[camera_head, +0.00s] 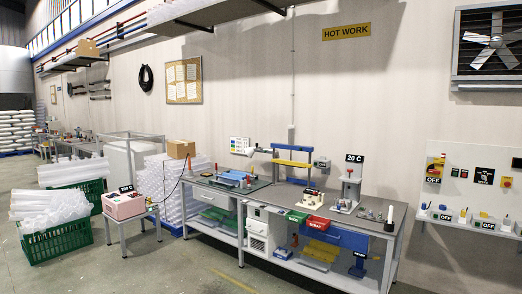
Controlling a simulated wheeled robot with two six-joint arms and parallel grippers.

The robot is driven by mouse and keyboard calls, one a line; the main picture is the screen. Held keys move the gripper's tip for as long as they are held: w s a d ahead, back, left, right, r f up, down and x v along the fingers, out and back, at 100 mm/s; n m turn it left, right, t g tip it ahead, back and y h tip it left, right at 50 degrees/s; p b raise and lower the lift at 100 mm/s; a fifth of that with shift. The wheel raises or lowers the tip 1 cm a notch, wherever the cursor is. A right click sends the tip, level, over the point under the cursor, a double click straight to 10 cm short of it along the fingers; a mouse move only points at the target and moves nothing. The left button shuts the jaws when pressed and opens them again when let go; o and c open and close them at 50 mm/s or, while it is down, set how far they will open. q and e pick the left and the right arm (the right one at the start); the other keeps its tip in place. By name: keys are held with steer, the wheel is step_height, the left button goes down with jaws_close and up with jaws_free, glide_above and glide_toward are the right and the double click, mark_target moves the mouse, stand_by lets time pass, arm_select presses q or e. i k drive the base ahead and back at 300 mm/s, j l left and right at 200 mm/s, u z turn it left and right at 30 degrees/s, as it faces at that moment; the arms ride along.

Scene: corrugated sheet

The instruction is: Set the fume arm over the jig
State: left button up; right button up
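The workbench (372,222) stands along the wall, and neither of my grippers is in view. I cannot tell for sure which item is the fume arm or the jig. A blue and yellow frame (292,163) stands at the back of the bench. A small fixture (308,199) with red parts sits in front of it. A white upright device (350,188) under a "20 C" display stands to its right. A black upright cylinder (389,217) stands at the bench's right end. A grey box (291,133) ends a thin wall conduit above the frame.
A pink box (124,204) sits on a small stand left of the bench, with a cable rising from it. Green crates (58,240) hold white material. A wall shelf (470,219) with "OFF" signs is at right. The floor (190,268) in front is clear.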

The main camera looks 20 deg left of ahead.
mark_target(250, 151)
steer(key=i+j+u, duration=0.3)
steer(key=i, duration=0.2)
steer(key=i+j+u, duration=0.3)
steer(key=i, duration=0.25)
steer(key=i+u, duration=0.35)
steer(key=i, duration=0.2)
steer(key=i+l+u, duration=0.1)
steer(key=i, duration=2.3)
steer(key=i+j, duration=0.15)
steer(key=i, duration=1.05)
steer(key=i+l+z, duration=0.1)
steer(key=i+z, duration=0.3)
steer(key=i+j+z, duration=0.1)
steer(key=i+z, duration=0.3)
steer(key=i+j+z, duration=0.2)
steer(key=i+z, duration=0.2)
steer(key=i, duration=0.05)
